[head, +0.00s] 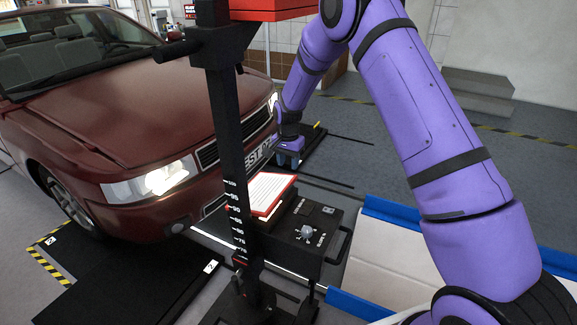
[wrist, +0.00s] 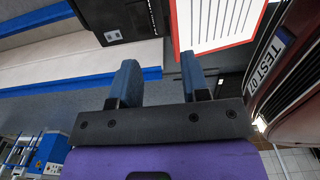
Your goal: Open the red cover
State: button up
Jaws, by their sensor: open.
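The red cover (head: 271,195) is a red-edged panel with a white, lined face. It sits at the left side of a black box (head: 320,222) on the post and looks tilted; I cannot tell how far it is raised. In the wrist view the red-edged panel (wrist: 217,22) shows at the top, right of the fingers. My gripper (head: 289,158) is open and empty, behind the box and near the car's front. Its two blue fingers (wrist: 157,82) are apart in the wrist view and do not visibly touch the panel.
A black post (head: 230,130) with a scale stands before the box. A red housing (head: 270,9) is higher up. The dark red car (head: 100,100) with a TEST plate is on the left. A white and blue bench (head: 400,250) lies right of the box.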

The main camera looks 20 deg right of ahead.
jog(key=shift+r, duration=0.6)
jog(key=shift+c, duration=1.3)
jog(key=shift+s+d+f+m+g+y, duration=0.15)
jog(key=shift+s+f+g+y, duration=0.05)
jog(key=shift+s+f, duration=0.35)
jog(key=shift+s+d+f+m+g+y, duration=0.1)
jog(key=shift+s+f+m+g+y, duration=0.1)
jog(key=shift+s+f, duration=0.3)
grip_shut()
jog(key=s+a+f+m+g+y, duration=0.1)
jog(key=s+a+f+m+y, duration=0.1)
jog(key=s+f+m+y, duration=0.85)
jog(key=m+t+y, duration=0.2)
jog(key=m+t, duration=0.5)
jog(key=t, duration=0.7)
send_near(279, 199)
jog(key=shift+h, duration=0.25)
jog(key=x, duration=0.5)
